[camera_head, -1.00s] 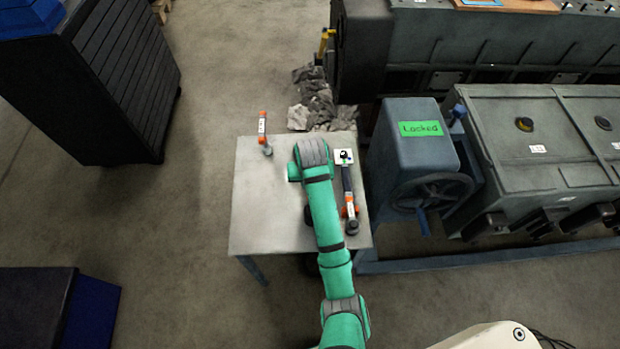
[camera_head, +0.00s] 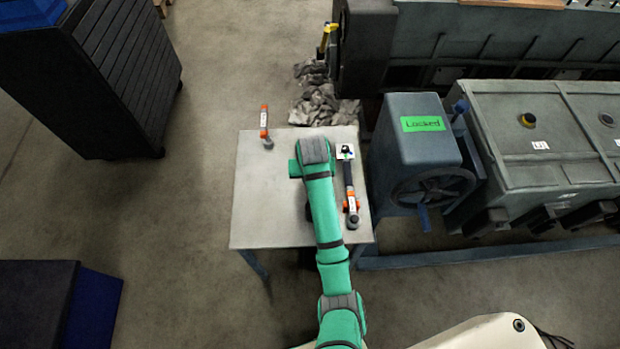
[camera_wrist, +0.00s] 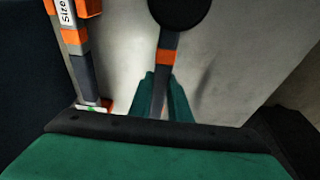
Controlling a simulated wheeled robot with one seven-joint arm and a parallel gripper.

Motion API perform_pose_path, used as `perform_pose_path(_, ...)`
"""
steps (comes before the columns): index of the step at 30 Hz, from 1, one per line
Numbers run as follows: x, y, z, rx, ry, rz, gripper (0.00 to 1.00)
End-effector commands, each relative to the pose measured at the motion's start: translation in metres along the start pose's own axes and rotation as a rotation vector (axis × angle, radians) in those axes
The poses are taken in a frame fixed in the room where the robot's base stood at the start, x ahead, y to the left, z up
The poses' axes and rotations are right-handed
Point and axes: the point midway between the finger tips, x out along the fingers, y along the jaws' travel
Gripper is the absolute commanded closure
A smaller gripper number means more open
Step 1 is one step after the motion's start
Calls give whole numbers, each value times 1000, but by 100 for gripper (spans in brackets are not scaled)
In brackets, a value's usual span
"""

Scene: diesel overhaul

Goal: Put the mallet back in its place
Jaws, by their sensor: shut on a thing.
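The mallet (camera_wrist: 167,62) has a round black head and a dark handle with an orange band. In the wrist view its handle stands between the teal fingers of my gripper (camera_wrist: 162,98), which is shut on it, with the head beyond the fingertips. The mallet is over or on the pale table (camera_head: 268,205); I cannot tell whether it touches the top. In the head view my green arm hides the gripper and most of the mallet. Only a dark bit of the head shows left of the arm.
A wrench-like tool with orange and white parts (camera_head: 350,197) lies right of my arm, close beside the mallet in the wrist view (camera_wrist: 82,55). A smaller orange tool (camera_head: 265,128) lies at the table's back left. A grey machine labelled "Locked" (camera_head: 415,150) stands right of the table.

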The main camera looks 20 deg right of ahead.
Motion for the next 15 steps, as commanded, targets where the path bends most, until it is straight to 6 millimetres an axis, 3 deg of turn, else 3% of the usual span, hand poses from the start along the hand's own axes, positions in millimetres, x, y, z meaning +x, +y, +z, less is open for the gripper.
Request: perform_pose_path(15,12,-3,3,-4,0,-1,100)
